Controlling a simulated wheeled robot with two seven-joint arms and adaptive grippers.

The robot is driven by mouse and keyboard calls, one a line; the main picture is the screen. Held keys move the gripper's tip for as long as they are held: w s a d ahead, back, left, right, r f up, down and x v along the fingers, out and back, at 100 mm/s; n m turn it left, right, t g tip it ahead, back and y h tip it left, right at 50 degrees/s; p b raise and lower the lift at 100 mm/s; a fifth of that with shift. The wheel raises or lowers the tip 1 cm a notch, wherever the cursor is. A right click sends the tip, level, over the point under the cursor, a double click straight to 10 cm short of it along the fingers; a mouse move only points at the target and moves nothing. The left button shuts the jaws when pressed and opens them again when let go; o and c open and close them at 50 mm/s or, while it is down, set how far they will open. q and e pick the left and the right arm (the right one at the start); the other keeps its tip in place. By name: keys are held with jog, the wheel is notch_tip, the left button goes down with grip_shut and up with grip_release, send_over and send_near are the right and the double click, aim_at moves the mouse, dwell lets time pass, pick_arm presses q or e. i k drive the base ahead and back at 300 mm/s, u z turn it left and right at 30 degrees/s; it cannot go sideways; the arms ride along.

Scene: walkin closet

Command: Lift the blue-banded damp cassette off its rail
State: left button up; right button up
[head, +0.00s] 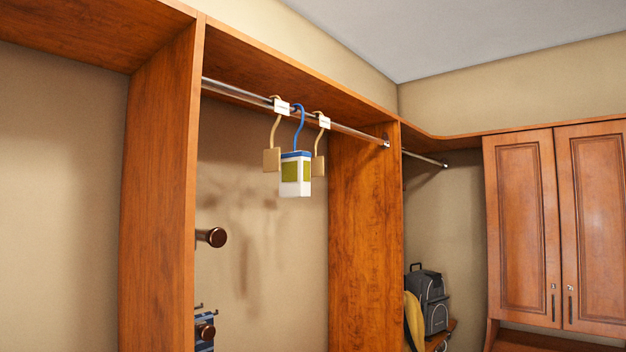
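The blue-banded damp cassette (296,189) is a white box with a blue band at its top and an olive-green panel on its face. Its blue hook (300,127) hangs over the metal rail (348,130) in the open closet bay. A tan block on a hook (271,160) hangs to its left, and another tan block on a hook (319,165) hangs to its right, partly hidden by the cassette. Each tan hook has a white tag at the rail. Neither of my grippers is in the head view.
Wooden uprights (160,190) and (365,240) bound the bay on both sides, with a shelf board above. A dark round-ended peg (212,237) sticks out at lower left. A grey backpack (430,300) sits at lower right. The space below the cassette looks clear.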

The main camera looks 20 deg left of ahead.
aim_at(295, 172)
jog(key=i, duration=0.85)
jog(key=u, duration=0.5)
